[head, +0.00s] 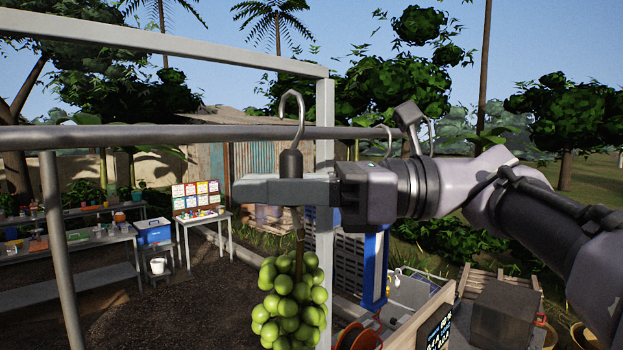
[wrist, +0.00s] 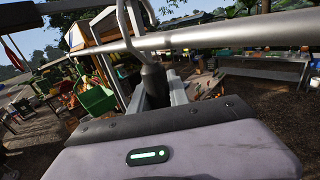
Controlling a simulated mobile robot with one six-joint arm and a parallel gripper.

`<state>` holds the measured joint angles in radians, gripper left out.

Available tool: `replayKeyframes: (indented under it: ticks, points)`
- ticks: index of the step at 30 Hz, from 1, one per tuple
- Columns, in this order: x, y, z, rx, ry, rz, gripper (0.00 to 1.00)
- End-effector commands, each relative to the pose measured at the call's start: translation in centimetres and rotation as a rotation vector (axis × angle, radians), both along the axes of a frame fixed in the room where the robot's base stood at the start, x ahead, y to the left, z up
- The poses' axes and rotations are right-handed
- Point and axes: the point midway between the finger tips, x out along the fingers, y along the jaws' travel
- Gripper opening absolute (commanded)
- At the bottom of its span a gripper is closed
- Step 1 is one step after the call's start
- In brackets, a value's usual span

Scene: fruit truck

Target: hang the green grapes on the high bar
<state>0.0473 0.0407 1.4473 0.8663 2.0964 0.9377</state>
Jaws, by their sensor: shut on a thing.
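The green grapes (head: 290,303) hang in a bunch below my gripper (head: 288,190) in the head view, on a brown stem. My gripper is shut on the dark collar of their metal hook (head: 300,112). The hook stands upright above the jaws, its curved top higher than the round grey bar (head: 190,134). The hook's shank crosses the bar in the picture; I cannot tell whether it touches or rests on it. In the wrist view the hook (wrist: 122,22) also overlaps the bar (wrist: 230,36), and the grapes are hidden.
A thicker square beam (head: 160,40) runs above the bar, joined to a post (head: 325,240). Another hook (head: 387,140) shows at the bar farther right. A table (head: 205,219) and shelves stand at the back left. Crates and a dark box (head: 505,312) lie low at the right.

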Motion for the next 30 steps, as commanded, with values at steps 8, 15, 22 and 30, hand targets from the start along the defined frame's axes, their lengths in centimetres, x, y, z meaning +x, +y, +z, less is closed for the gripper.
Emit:
replayKeyframes:
  ticks: [8,15,22,30]
  points:
    - [0.8,1.0,-1.3,0.001,0.001,0.001,0.00]
    - [1.0,1.1,-2.5,0.001,0.001,0.000,0.00]
    - [1.0,1.2,-2.6,0.001,0.000,0.000,0.00]
    - [1.0,1.2,-2.6,0.001,0.000,0.000,0.47]
